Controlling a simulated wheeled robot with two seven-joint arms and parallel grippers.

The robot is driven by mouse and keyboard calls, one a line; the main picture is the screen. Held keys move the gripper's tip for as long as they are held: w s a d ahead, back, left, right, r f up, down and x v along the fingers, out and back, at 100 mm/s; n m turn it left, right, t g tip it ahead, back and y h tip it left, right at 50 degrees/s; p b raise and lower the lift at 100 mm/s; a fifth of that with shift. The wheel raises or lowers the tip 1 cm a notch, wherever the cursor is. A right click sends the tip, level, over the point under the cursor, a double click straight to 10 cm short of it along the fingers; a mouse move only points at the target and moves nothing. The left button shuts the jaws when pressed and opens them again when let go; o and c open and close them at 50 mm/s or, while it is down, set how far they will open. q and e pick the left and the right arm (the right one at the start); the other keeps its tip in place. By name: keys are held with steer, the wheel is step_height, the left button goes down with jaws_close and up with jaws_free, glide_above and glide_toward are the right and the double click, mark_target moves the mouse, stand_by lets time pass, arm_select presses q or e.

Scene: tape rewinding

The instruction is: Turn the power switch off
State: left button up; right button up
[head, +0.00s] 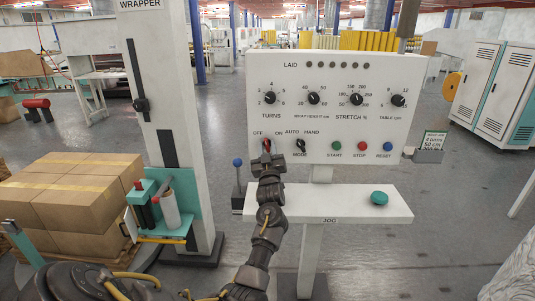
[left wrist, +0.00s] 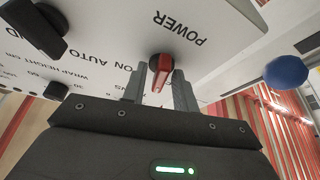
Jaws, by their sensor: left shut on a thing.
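The power switch (head: 266,144) is a small red knob on the white control panel (head: 300,75), below the OFF and ON labels. My left gripper (head: 267,158) is at the panel and shut on this switch. In the left wrist view the red knob (left wrist: 162,72) sits between my two grey fingertips, beside the upside-down word POWER. The gripper hides part of the knob, so I cannot tell for sure which label it points to. My right gripper is not in view.
Right of the switch are a black mode knob (head: 300,145) and start (head: 335,146), stop (head: 361,146) and reset (head: 387,146) buttons. A white shelf (head: 345,205) with a green button (head: 379,198) lies below. A blue-knobbed lever (head: 238,163) stands close at left.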

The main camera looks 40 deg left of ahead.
arm_select(q)
steer(key=n+g+y+b, duration=0.1)
steer(key=n, duration=0.3)
steer(key=n+g+b, duration=0.1)
steer(key=n+g, duration=0.1)
steer(key=n, duration=0.2)
steer(key=shift+w+d+g+y+b, duration=0.15)
steer(key=shift+g+y+b, duration=0.15)
steer(key=shift+y, duration=0.1)
steer(key=shift+n, duration=0.3)
steer(key=o, duration=0.6)
